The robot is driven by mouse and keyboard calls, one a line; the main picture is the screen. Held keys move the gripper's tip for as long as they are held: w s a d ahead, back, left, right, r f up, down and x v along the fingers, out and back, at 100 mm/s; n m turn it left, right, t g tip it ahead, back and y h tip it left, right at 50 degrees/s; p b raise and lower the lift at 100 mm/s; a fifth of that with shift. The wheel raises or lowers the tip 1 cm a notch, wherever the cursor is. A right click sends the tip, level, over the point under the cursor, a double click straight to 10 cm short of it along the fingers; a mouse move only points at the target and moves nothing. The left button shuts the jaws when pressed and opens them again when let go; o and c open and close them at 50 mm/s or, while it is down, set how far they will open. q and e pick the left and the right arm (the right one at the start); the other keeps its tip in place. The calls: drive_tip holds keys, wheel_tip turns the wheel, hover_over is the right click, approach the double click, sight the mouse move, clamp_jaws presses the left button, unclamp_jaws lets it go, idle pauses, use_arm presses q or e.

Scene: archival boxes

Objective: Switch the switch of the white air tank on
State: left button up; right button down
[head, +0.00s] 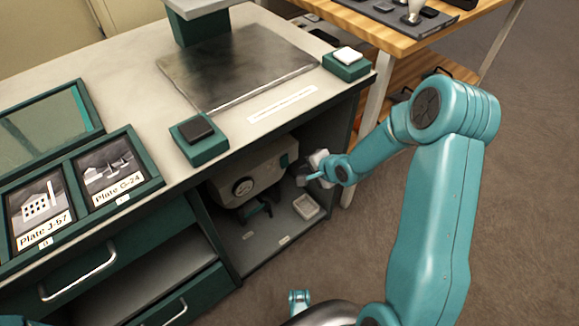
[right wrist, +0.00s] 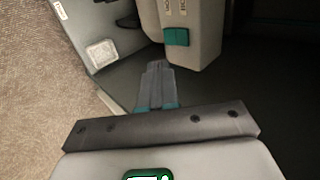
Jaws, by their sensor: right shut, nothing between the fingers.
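The white air tank (head: 246,172) is a cream box with a round dial on its front. It sits in the open bay under the bench top. Its green rocker switch (right wrist: 176,37) shows in the right wrist view, below small printed lettering; I cannot tell which way it is set. My right gripper (head: 308,179) is in the bay's opening, to the right of the tank. In the right wrist view its fingers (right wrist: 157,72) are shut and empty, with the tips just below and left of the switch, apparently apart from it. My left gripper is not in view.
A small white tray (head: 306,206) stands on the bay floor, right of the tank. The bench top above carries a dark plate (head: 235,68), a black button block (head: 198,138) and a white button block (head: 346,60). Drawers (head: 85,270) lie left of the bay.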

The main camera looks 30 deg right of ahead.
sight(285, 164)
drive_tip(key=b+x, duration=0.1)
drive_tip(key=x, duration=0.2)
drive_tip(key=b+x, duration=0.1)
drive_tip(key=x, duration=0.2)
drive_tip(key=b+x, duration=0.1)
drive_tip(key=x, duration=0.2)
drive_tip(key=shift+w+a+r, duration=0.15)
drive_tip(key=shift+w+r, duration=0.1)
drive_tip(key=shift+w, duration=0.3)
drive_tip(key=shift+w+b, duration=0.35)
drive_tip(key=shift+w, duration=0.05)
drive_tip(key=shift+w+p, duration=0.15)
drive_tip(key=shift+p, duration=0.4)
drive_tip(key=shift+f, duration=0.15)
